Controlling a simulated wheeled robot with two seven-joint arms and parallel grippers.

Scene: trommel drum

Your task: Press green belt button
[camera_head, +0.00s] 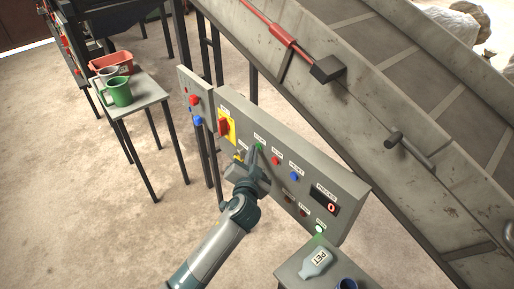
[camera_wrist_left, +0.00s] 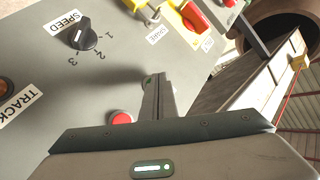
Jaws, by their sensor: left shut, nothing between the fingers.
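A grey control panel (camera_head: 240,140) stands in front of the conveyor. A green button (camera_head: 259,147) sits on its upper part under a small label too small to read. My left gripper (camera_head: 252,156) is shut and empty, its fingertips at or right beside this green button. In the left wrist view the shut fingers (camera_wrist_left: 156,84) reach to the panel face, and a greenish bit at the fingertips is mostly hidden. I cannot tell whether they touch the button. My right gripper is not in view.
On the panel are a red button (camera_head: 276,160), a blue button (camera_head: 294,176), a red switch on yellow (camera_head: 225,127), a PIECES display (camera_head: 325,204) and a speed knob (camera_wrist_left: 84,37). A lit white-green button (camera_head: 319,229) is at the lower right. The conveyor (camera_head: 350,110) rises behind.

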